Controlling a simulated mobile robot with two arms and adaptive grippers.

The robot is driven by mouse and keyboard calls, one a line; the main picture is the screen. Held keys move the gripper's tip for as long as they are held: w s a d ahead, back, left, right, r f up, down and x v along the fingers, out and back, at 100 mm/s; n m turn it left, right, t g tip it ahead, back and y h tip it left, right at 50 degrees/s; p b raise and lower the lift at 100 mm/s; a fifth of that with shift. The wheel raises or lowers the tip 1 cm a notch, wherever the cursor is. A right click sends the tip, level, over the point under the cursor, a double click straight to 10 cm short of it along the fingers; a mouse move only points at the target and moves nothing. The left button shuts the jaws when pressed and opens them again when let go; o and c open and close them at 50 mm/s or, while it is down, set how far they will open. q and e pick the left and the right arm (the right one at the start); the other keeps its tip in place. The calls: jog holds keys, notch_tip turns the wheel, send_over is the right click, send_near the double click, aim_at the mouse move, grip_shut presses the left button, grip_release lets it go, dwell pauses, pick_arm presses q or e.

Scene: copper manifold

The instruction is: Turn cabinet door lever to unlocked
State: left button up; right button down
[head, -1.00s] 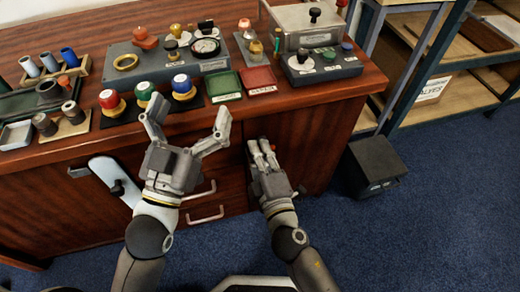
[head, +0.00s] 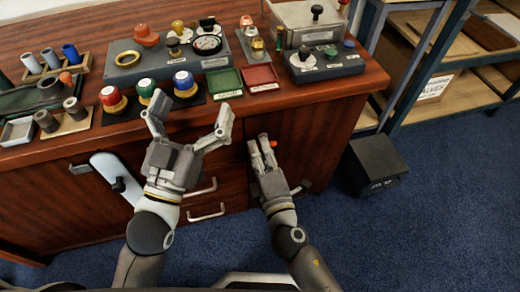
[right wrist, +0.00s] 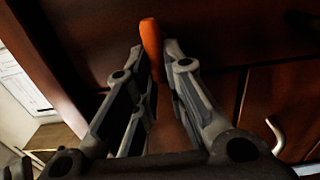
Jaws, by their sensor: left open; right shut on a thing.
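An orange lever (right wrist: 151,42) stands out against the dark wood of the cabinet door (right wrist: 215,40) in the right wrist view. It lies between the fingertips of my right gripper (right wrist: 154,58), which is shut on it. The lever's base and lock markings are hidden or too small to read. My left gripper (head: 188,118) is open and empty in front of the drawers.
The counter above holds a red tray (head: 260,77), a green tray (head: 224,82) and several knobs. Drawer handles (head: 206,212) stick out below my left gripper. A dark box (head: 376,163) stands on the blue carpet to the right.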

jog(key=c, duration=1.5)
grip_release()
jog(key=shift+s, duration=0.1)
jog(key=v, duration=1.2)
